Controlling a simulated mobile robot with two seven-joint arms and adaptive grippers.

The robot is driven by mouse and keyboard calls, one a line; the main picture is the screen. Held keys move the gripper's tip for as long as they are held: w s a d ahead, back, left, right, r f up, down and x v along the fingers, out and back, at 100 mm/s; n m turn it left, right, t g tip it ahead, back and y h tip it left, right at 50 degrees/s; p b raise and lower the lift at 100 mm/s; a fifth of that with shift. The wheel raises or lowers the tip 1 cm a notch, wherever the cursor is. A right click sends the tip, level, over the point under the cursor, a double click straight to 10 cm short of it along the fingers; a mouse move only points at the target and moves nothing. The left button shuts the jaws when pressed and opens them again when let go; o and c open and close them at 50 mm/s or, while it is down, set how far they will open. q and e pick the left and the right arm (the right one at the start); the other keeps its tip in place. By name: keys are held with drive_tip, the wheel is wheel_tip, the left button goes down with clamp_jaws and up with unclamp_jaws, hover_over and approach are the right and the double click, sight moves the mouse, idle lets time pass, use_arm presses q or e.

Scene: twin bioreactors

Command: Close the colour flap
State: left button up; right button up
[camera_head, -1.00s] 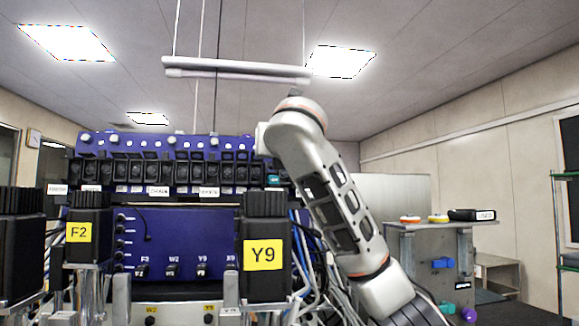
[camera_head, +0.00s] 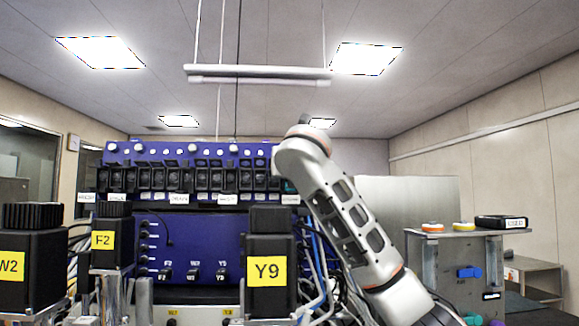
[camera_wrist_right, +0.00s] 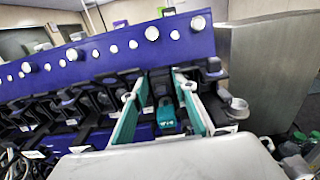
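A blue rack (camera_head: 185,150) carries a row of black flaps (camera_head: 158,180) along its front. A small teal flap (camera_wrist_right: 166,113) sits at the right end of that row in the right wrist view; a bit of teal (camera_head: 290,187) also shows beside my arm in the head view. My right gripper (camera_wrist_right: 161,82) is open, with its two teal-padded fingers on either side of the teal flap. I cannot tell whether they touch it. In the head view the right gripper is hidden behind my arm. My left gripper is not in view.
Black-capped units labelled Y9 (camera_head: 270,272), F2 (camera_head: 111,240) and W2 (camera_head: 32,262) stand in front of the rack. Cables hang right of Y9. A grey stand (camera_head: 430,262) with coloured items on top is at the right. A metal panel (camera_wrist_right: 262,75) is right of the gripper.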

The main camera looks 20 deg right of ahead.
drive_tip(key=shift+w+d, duration=0.15)
drive_tip(key=shift+w, duration=0.1)
clamp_jaws()
drive_tip(key=shift+f+t+b, duration=0.15)
drive_tip(key=shift+t+b, duration=0.15)
drive_tip(key=shift+b, duration=0.05)
drive_tip(key=shift+t, duration=0.3)
unclamp_jaws()
drive_tip(key=v, duration=0.7)
drive_tip(key=shift+s, duration=0.25)
drive_tip(key=shift+f, duration=0.1)
